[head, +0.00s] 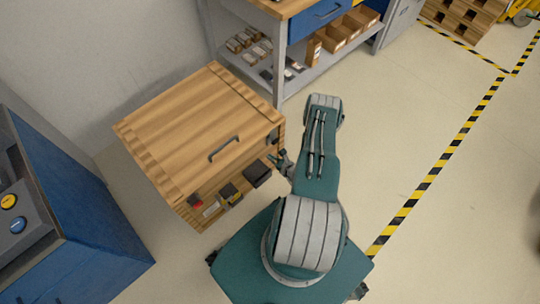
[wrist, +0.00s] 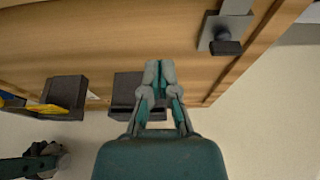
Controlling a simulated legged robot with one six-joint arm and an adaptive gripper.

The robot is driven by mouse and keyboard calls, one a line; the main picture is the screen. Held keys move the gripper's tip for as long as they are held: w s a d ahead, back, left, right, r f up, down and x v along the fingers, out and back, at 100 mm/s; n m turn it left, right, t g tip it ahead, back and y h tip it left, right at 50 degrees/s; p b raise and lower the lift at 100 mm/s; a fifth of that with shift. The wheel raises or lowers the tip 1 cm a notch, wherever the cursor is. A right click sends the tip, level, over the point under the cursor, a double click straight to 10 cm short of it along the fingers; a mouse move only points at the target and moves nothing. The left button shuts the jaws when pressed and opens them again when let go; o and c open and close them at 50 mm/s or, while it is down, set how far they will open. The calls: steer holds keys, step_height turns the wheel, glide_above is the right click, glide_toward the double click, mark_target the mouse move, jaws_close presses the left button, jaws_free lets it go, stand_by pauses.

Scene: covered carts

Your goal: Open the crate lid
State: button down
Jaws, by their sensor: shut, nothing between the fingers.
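The wooden crate (head: 190,190) stands left of centre in the head view. Its plank lid (head: 185,120) lies flat and closed, with a dark bar handle (head: 223,148) near its front edge. My gripper (head: 281,160) is beside the crate's front right corner, apart from the handle. In the wrist view my gripper (wrist: 159,68) has its fingers together and empty, in front of a wooden face of the crate (wrist: 90,45). A grey metal fitting (wrist: 222,33) shows there at upper right; I cannot tell whether it is the handle.
Dark holders (head: 257,173) and a red knob (head: 195,203) sit along the crate's front. A blue cabinet (head: 85,220) stands at left. A workbench with a loaded shelf (head: 325,68) is behind. Open floor (head: 400,130) lies to the right, crossed by striped tape (head: 440,156).

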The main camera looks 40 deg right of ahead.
mark_target(256, 148)
steer(key=x, duration=0.7)
steer(key=shift+w+a, duration=0.15)
steer(key=shift+w, duration=0.15)
steer(key=shift+r, duration=1.95)
